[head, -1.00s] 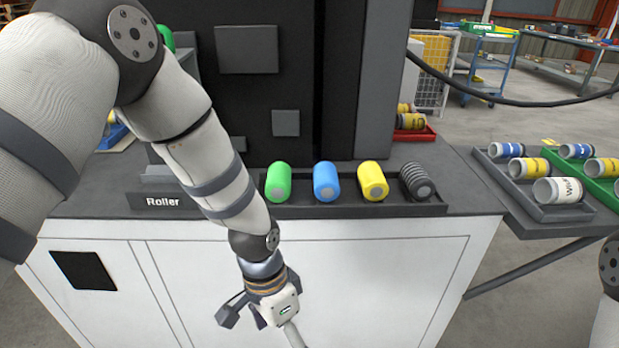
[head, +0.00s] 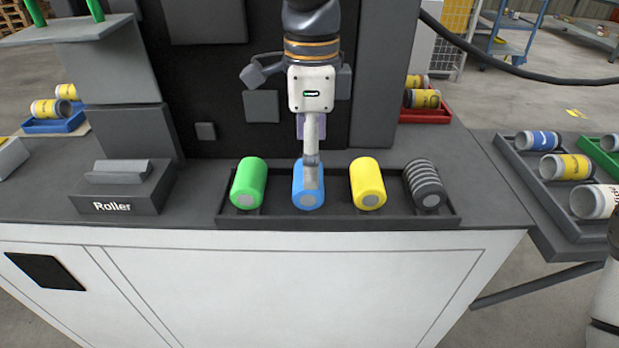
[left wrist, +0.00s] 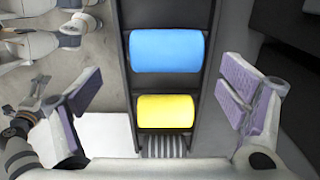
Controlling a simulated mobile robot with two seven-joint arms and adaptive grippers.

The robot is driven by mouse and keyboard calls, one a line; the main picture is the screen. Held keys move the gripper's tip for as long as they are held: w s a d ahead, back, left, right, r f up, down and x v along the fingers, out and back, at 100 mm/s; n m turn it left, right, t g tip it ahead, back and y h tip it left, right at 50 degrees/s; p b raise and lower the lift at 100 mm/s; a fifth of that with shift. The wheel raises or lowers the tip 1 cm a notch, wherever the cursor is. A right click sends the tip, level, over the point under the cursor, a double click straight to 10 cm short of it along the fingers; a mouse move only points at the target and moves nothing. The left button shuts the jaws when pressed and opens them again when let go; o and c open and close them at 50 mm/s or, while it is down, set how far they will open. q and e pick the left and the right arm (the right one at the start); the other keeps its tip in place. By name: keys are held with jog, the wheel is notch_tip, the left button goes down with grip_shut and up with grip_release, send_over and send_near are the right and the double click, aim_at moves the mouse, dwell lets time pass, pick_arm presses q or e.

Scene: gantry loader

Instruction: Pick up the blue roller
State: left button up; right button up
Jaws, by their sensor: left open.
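The blue roller (head: 308,185) lies in a dark tray (head: 335,219) on the bench, between a green roller (head: 249,183) and a yellow roller (head: 367,183). My left gripper (head: 309,125) hangs above and behind the blue roller, and part of it hides the roller's middle. In the left wrist view the blue roller (left wrist: 167,50) lies across the tray, with the yellow roller (left wrist: 166,111) below it. The open left fingers (left wrist: 162,92) stand wide on both sides of the tray, with nothing held.
A black ridged roller (head: 425,184) lies at the tray's right end. A dark machine face stands close behind. A block labelled Roller (head: 122,190) is at left. A side tray (head: 570,205) with printed cylinders is at right. Bare bench lies between the Roller block and tray.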

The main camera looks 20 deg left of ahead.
pick_arm(q)
jog(key=f, duration=0.5)
jog(key=shift+w+a+f, duration=0.15)
jog(key=shift+w+a, duration=0.15)
jog(key=shift+a, duration=0.05)
jog(key=c, duration=1.3)
jog(key=shift+c, duration=0.2)
